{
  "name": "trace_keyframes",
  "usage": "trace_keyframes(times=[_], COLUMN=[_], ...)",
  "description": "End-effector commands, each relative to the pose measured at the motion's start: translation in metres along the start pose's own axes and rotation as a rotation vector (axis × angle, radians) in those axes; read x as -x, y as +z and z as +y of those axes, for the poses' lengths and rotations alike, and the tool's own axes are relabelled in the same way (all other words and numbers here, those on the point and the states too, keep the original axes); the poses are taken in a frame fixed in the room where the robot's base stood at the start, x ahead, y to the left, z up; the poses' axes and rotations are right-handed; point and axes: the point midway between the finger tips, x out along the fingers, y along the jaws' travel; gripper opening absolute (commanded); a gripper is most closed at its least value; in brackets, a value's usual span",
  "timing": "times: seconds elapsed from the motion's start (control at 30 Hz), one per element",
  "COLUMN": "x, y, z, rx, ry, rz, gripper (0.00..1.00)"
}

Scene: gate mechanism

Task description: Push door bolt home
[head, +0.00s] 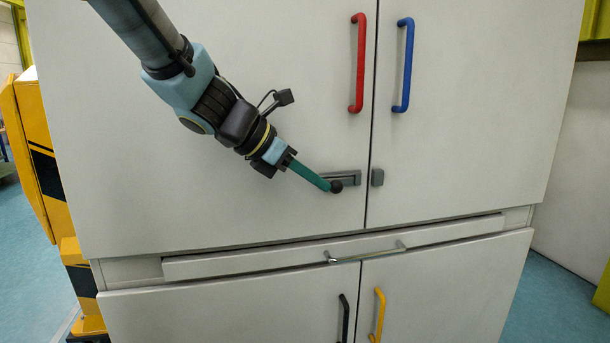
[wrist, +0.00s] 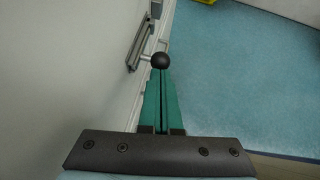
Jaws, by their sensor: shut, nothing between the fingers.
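The door bolt (head: 345,177) is a grey metal slide on the left upper cabinet door, with a black ball knob (head: 337,186) sticking out. A small grey keeper (head: 377,177) sits on the right door across the seam, with a gap between it and the bolt body. My gripper (head: 326,186) has green fingers, shut and empty, with its tips at the left side of the knob. In the wrist view the knob (wrist: 162,61) is right at the fingertips (wrist: 161,72), and the bolt (wrist: 139,44) lies along the door to the left. I cannot tell whether tips and knob touch.
A red handle (head: 358,63) and a blue handle (head: 404,65) stand out from the upper doors. Below are a drawer with a metal handle (head: 365,254) and lower doors with black and yellow handles. A yellow machine (head: 35,150) stands at the left.

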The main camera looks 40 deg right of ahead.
Motion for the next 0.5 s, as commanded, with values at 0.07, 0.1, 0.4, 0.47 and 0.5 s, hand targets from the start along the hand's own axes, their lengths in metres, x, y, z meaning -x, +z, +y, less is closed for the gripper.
trace_keyframes(times=[0.07, 0.1, 0.4, 0.47, 0.5], x=[0.0, 0.0, -0.009, -0.017, -0.022], y=[0.0, 0.0, 0.007, 0.013, 0.017], z=[0.0, 0.0, -0.002, -0.004, -0.005], rx=[0.0, 0.0, -0.002, -0.002, -0.002], ry=[0.0, 0.0, -0.002, -0.002, -0.002], rz=[0.0, 0.0, 0.001, 0.0, 0.0], gripper=[0.0, 0.0, 0.0, 0.0, 0.0])
